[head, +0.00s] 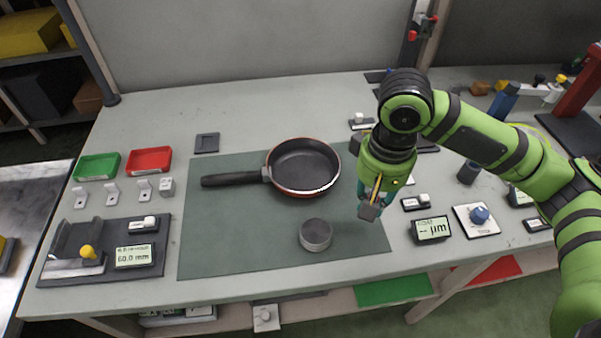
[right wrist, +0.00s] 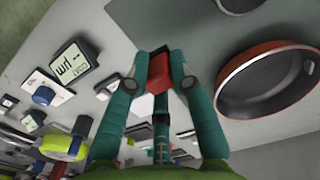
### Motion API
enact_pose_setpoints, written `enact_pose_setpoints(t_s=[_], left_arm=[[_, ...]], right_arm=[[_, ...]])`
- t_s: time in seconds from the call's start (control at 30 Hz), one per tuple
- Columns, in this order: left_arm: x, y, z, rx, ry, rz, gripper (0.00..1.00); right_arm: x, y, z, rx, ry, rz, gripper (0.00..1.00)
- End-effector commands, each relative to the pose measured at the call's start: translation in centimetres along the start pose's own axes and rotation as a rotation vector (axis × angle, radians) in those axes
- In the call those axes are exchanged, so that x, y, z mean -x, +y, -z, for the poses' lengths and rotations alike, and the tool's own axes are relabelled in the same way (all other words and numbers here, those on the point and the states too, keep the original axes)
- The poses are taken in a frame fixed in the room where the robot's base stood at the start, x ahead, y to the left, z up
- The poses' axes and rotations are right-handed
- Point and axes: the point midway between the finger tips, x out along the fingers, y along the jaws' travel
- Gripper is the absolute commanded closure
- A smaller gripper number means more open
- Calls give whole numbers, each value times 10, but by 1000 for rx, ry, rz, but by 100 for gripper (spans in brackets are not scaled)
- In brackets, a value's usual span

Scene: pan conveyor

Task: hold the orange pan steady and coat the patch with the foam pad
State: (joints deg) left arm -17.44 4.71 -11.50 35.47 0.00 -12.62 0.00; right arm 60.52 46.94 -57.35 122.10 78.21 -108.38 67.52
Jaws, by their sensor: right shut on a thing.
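The orange pan (head: 302,165) has an orange-red outside, a dark inside and a black handle pointing left. It lies upright on the green mat (head: 225,245), and it also shows at the right of the right wrist view (right wrist: 265,85). No distinct patch can be made out in it. My right gripper (head: 371,206) is above the mat's right edge, right of the pan and apart from it. Its teal fingers are shut on a small red and dark-grey block (right wrist: 158,76), which may be the foam pad. My left gripper is out of view.
A round grey tin (head: 316,235) stands on the mat below the pan. Green and red trays (head: 148,160) and a gauge stand (head: 135,256) are at left. A µm display (head: 432,230) and a blue-knob box (head: 479,215) are at right. The mat's lower left is clear.

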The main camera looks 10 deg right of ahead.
Motion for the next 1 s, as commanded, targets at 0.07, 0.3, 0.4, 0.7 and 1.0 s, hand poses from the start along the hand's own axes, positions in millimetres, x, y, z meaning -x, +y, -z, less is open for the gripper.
enact_pose_setpoints(t_s=[0.07, 0.3, 0.4, 0.7, 1.0], left_arm=[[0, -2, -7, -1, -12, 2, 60], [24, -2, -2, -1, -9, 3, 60], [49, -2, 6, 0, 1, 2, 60], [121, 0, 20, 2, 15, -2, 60], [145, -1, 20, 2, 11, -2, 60]], right_arm=[[0, 0, 0, 0, 1, 0, 100], [18, -15, 20, -4, 1, 2, 100], [34, -32, 43, -10, 0, 2, 100], [67, -85, 113, -9, 0, -2, 100], [73, -104, 139, 0, 3, -2, 100]])
